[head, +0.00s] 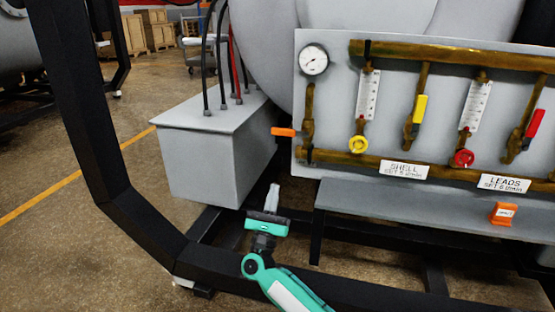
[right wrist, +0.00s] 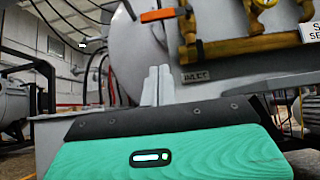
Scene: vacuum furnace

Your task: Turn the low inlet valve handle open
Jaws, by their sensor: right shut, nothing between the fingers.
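The low inlet valve handle is an orange lever (head: 284,132) at the lower left of the grey panel. It lies about level and sticks out to the left of the brass pipe. My left gripper is not in view.
A grey box (head: 205,160) with cables stands left of the lever. The panel carries a gauge (head: 314,60), a yellow handle (head: 420,108), a red handle (head: 535,124) and two round knobs. An orange tagged block (head: 503,213) sits on the ledge. A black frame (head: 110,180) crosses the left side.

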